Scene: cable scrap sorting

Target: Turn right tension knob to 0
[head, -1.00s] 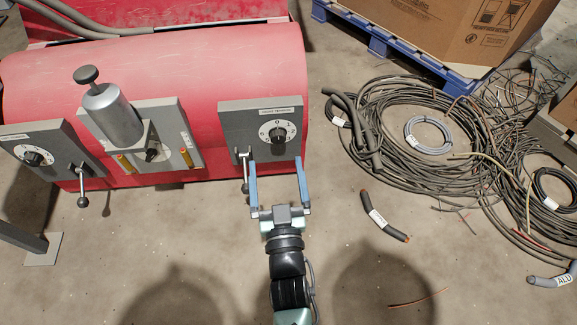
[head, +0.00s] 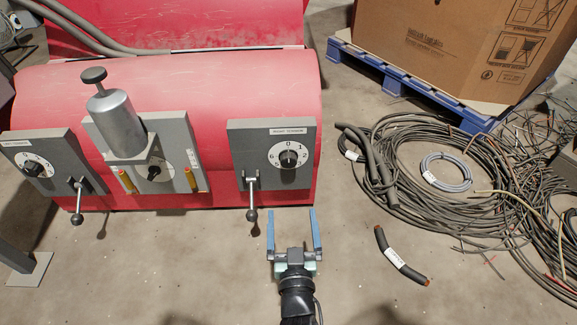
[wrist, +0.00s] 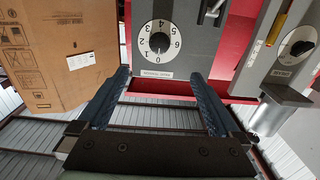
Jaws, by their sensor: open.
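The right tension knob (head: 288,158) is a black knob on a white numbered dial, on a grey panel (head: 245,140) fixed to the red machine. In the wrist view the knob (wrist: 159,42) appears upside down, with the 0 at the bottom of the dial (wrist: 145,55). I cannot tell for sure which number its pointer marks. My gripper (head: 292,218) is open and empty, its two blue fingers pointing toward the panel from below. The fingertips (wrist: 160,82) are apart from the knob, roughly in line with it.
A lever with a ball end (head: 252,200) hangs from the panel's lower left, near my left finger. A middle panel with a grey cylinder (head: 117,123) stands to the left. Cable coils (head: 400,200) and a cut cable (head: 395,258) lie on the floor at right.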

